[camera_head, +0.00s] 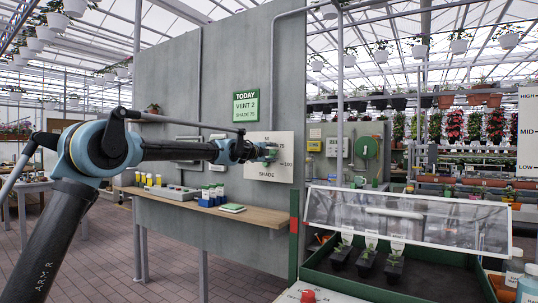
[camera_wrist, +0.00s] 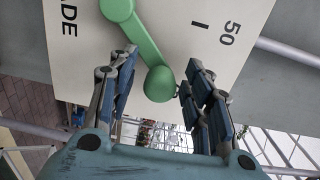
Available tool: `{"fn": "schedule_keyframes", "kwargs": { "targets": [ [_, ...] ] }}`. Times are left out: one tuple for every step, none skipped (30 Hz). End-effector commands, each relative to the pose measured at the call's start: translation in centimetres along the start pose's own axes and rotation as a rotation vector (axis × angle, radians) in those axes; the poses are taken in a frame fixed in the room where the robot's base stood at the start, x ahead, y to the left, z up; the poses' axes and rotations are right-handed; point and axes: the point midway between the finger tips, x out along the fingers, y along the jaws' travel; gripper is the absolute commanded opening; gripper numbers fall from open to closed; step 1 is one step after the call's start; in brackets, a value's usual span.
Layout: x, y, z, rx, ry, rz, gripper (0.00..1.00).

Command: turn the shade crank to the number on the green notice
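The green notice (camera_head: 246,105) on the grey wall reads TODAY, VENT 2, SHADE 75. The pale shade panel (camera_head: 284,173) is below and right of it, mounted on the same wall; it also shows in the wrist view (camera_wrist: 80,60). The green crank (camera_wrist: 145,40) has an arm and a round knob (camera_wrist: 159,84). My gripper (camera_wrist: 156,80) is open, with its fingers on either side of the knob. A gap shows on the left; whether the right finger touches cannot be told. A 50 mark is in the wrist view. In the head view my gripper (camera_head: 262,151) hides part of the crank.
A planting tray with a clear raised lid (camera_head: 410,216) stands at the right front. The brick floor at left front is clear.

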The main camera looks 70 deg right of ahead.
Motion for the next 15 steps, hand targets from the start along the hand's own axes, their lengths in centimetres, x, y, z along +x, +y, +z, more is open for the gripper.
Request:
{"fn": "schedule_keyframes", "kwargs": {
  "targets": [
    [0.0, 0.0, 0.1, 0.000, -0.001, 0.000, 0.45],
    [0.0, 0.0, 0.1, 0.000, -0.001, 0.000, 0.45],
    [0.0, 0.0, 0.1, 0.000, -0.001, 0.000, 0.45],
    [-0.1, 0.0, 0.1, 0.000, -0.001, 0.000, 0.45],
    [-0.1, 0.0, 0.1, 0.000, -0.001, 0.000, 0.45],
    [-0.2, 0.0, 0.1, 0.000, -0.001, 0.000, 0.45],
    [-0.3, 0.0, 0.1, 0.000, -0.001, 0.000, 0.45],
    [-0.5, 0.0, 0.1, 0.000, -0.001, 0.000, 0.45],
    [-0.8, 0.0, 0.1, 0.000, -0.001, 0.000, 0.45],
    [-1.0, 0.0, 0.1, 0.000, -0.001, 0.000, 0.45],
    [-1.3, 0.0, 0.1, 0.000, -0.001, 0.000, 0.45],
    [-1.7, 0.0, 0.1, 0.001, -0.001, 0.000, 0.45],
    [-2.1, 0.0, 0.1, 0.001, -0.001, 0.000, 0.45],
    [-2.5, -0.1, 0.1, 0.001, -0.001, -0.001, 0.45],
    [-3.0, 0.0, 0.1, 0.000, -0.001, -0.001, 0.45]
  ]
}}
